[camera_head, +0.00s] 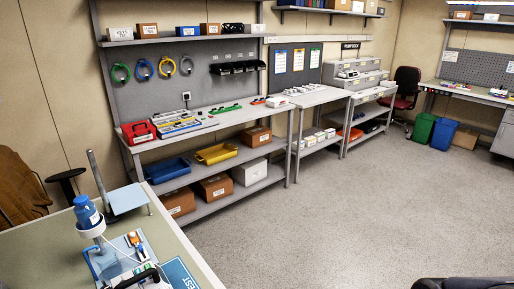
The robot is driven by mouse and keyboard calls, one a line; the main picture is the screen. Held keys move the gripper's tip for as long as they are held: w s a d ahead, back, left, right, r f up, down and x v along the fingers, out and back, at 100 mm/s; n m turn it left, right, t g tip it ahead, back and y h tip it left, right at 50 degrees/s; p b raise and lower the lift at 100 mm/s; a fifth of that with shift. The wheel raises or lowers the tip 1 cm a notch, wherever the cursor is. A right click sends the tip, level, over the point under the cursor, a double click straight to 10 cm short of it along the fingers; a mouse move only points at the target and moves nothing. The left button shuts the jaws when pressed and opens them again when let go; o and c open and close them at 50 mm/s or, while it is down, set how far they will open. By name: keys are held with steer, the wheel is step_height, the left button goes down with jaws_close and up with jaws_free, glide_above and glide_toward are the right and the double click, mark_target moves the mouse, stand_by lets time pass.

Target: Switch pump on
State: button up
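A sign reading "PUMP DOCK" (350,45) hangs on the back wall. Below it stands a stepped grey dock (352,66) with light units on it; they are too small to tell a power button or display. On the near left bench, a blue bottle (87,212) stands above a white ring and a clear stem. A device with a black handle-like part (138,279) is cut off by the bottom edge there; I cannot tell whether it is a pump. My gripper is not visible.
A workbench (235,116) with a red bin (138,132) and tools runs along the wall, with bins and boxes on its lower shelves. Green (419,129) and blue (442,134) waste bins and a chair (405,92) stand farther back. The floor (330,210) is clear.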

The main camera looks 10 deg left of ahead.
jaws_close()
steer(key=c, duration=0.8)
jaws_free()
